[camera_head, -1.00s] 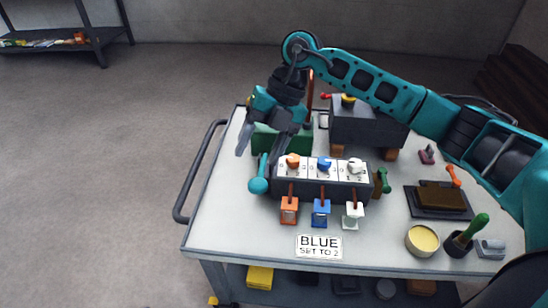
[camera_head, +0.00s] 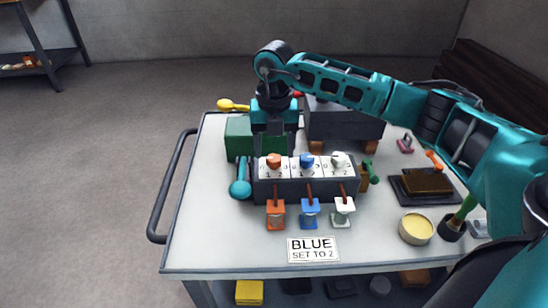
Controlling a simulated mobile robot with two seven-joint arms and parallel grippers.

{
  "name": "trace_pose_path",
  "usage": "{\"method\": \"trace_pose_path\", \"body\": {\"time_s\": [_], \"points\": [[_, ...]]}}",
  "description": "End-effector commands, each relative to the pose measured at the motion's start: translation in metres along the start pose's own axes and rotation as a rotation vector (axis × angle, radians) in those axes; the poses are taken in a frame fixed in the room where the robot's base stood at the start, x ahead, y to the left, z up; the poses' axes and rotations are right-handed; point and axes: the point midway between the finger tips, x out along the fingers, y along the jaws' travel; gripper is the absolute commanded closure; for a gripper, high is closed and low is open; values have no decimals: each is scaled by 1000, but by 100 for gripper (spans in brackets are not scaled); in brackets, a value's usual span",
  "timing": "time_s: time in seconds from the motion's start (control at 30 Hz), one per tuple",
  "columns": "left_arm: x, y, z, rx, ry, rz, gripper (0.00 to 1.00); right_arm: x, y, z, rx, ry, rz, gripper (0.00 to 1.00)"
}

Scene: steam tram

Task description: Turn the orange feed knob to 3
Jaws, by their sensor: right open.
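The orange feed knob (camera_head: 273,160) is the left one of three knobs on a dark box with white dial plates. The blue knob (camera_head: 307,160) is in the middle and the white knob (camera_head: 338,159) on the right. Digits show on the plates, but the number the orange knob points at is too small to tell. My right gripper (camera_head: 270,147) points down directly above and behind the orange knob, with its jaws open. Whether its fingers touch the knob or straddle it, I cannot tell. My left gripper is not in view.
Orange (camera_head: 276,216), blue (camera_head: 310,214) and white (camera_head: 342,211) levered blocks stand before the box. A sign (camera_head: 313,249) reads BLUE SET TO 2. A teal round-ended handle (camera_head: 240,188) sits left; a green box (camera_head: 238,139) and grey block (camera_head: 345,122) stand behind.

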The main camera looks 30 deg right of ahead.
Motion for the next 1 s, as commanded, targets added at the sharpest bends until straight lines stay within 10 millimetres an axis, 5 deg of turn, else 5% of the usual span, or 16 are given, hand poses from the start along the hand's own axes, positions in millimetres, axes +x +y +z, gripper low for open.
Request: {"method": "trace_pose_path", "body": {"time_s": [0.2, 0.5, 1.0], "points": [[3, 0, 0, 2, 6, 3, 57, 20, 0, 0, 0, 1, 1, 37], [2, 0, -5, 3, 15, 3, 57, 21, 0, 0, 0, 0, 2, 37], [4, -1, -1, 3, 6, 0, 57, 21, 1, 0, 0, 0, 2, 84]]}}
